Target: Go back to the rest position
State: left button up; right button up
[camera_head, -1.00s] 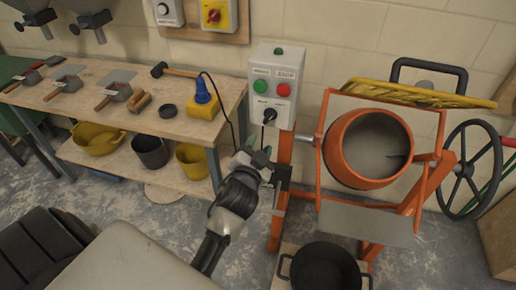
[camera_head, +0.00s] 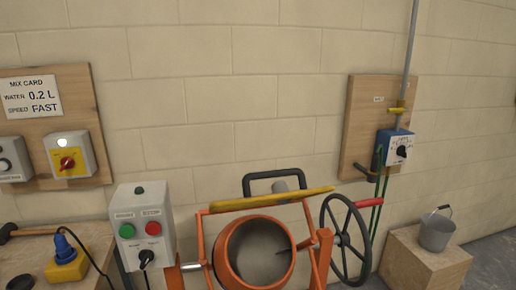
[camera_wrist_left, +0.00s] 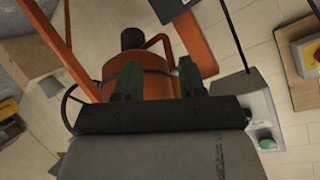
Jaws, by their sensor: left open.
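My left gripper (camera_wrist_left: 158,80) shows in the left wrist view, its two dark green fingers apart with nothing between them. Beyond the fingers is the orange mixer drum (camera_wrist_left: 140,78), and the control box (camera_wrist_left: 255,110) is on the right. My left gripper is out of the head view, and my right gripper shows in neither view. In the head view the orange mixer (camera_head: 258,252) stands at the bottom middle, its grey drum mouth facing out. The control box (camera_head: 142,232) with green and red buttons and a black knob is to its left.
A yellow-and-red switch (camera_head: 70,160) and a mix card (camera_head: 30,97) hang on the left board. A black handwheel (camera_head: 345,240) is right of the mixer. A blue dosing unit (camera_head: 395,147) hangs on the right board. A grey bucket (camera_head: 436,232) stands on a wooden block (camera_head: 425,265).

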pick_arm(q)
jog(key=s+d+f+g+h, duration=0.1)
jog(key=s+f+g, duration=0.1)
jog(key=s+f, duration=0.4)
jog(key=s+d+f+g, duration=0.15)
jog(key=s+f, duration=0.25)
jog(key=f, duration=0.5)
jog(key=s+a+f+g, duration=0.1)
jog(key=s+f, duration=0.4)
jog(key=s, duration=0.5)
jog(key=s+a+f+n+g, duration=0.1)
jog(key=s+f+g, duration=0.3)
jog(key=s, duration=0.6)
jog(key=s+a+f+n+g, duration=0.1)
jog(key=s+f+g, duration=0.2)
jog(key=s+f, duration=0.4)
jog(key=s, duration=0.3)
jog(key=shift+w, duration=0.1)
